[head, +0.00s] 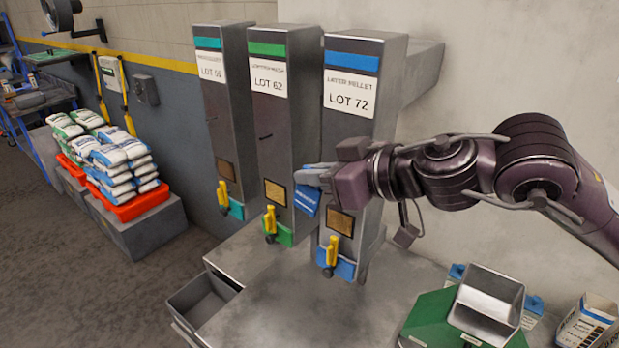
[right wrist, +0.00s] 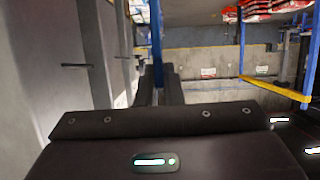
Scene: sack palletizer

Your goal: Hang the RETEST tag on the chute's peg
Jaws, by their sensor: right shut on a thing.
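My right gripper (head: 318,175) is shut on a blue tag (head: 307,200) with small white lettering that I cannot read. The tag hangs from the fingers in front of the gap between the LOT 62 chute (head: 292,120) and the LOT 72 chute (head: 345,125). In the right wrist view the tag (right wrist: 157,40) shows edge-on as a blue strip between the fingers. A thin dark peg (right wrist: 76,65) sticks out from a grey chute face at left there, apart from the tag. In the head view a short dark peg (head: 265,136) shows on the LOT 62 chute. My left gripper is out of view.
A third chute (head: 222,130) stands at left. Yellow handles (head: 332,250) stick out at the chute bottoms. A grey table (head: 290,310) lies below, with a green-based scoop-like device (head: 440,315) and cartons (head: 590,320) at right. Stacked sacks (head: 122,165) stand far left.

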